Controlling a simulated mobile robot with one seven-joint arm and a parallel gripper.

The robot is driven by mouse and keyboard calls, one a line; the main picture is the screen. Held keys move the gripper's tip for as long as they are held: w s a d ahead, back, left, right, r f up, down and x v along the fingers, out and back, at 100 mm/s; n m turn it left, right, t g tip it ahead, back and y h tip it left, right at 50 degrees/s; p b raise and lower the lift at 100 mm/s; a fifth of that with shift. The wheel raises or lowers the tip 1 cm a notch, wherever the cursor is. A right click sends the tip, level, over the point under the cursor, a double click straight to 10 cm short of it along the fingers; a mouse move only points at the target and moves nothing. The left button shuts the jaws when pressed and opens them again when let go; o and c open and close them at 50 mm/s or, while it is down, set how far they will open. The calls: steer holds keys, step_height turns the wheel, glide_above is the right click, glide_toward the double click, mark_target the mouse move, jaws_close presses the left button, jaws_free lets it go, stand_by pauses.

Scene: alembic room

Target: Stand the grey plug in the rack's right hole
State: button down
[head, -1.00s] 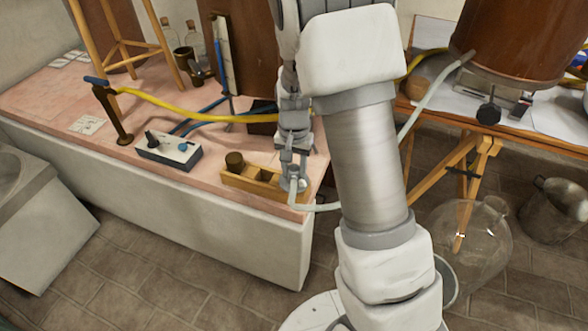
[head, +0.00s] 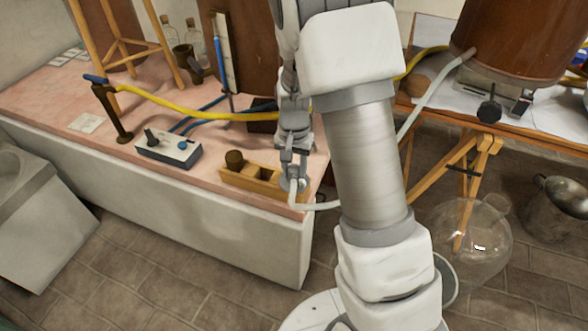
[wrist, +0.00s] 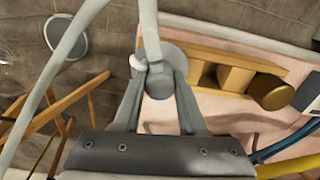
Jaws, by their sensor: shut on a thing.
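The wooden rack (head: 262,188) lies near the front right edge of the pink bench top. A dark brown stopper (head: 235,160) stands at its left end. My gripper (head: 291,172) points down over the rack's right end. In the wrist view my gripper (wrist: 158,75) is shut on the grey plug (wrist: 159,86), which has a pale hose running from it. There the rack (wrist: 232,52) extends to the right of the plug, with the brown stopper (wrist: 271,92) at its far end. The right hole is hidden behind the plug and fingers, so I cannot tell how deep the plug sits.
A switch box (head: 169,148) stands left of the rack. A yellow hose (head: 190,115) and a blue hose (head: 197,117) cross the bench behind it. The pale hose (head: 320,207) loops past the bench edge beside my arm. A glass flask (head: 470,240) stands on the floor at right.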

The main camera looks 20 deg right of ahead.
steer(key=shift+f, duration=0.45)
stand_by(0.9)
steer(key=shift+c, duration=2)
jaws_free()
steer(key=shift+r, duration=0.15)
steer(key=shift+r+p, duration=2.85)
steer(key=shift+r, duration=0.55)
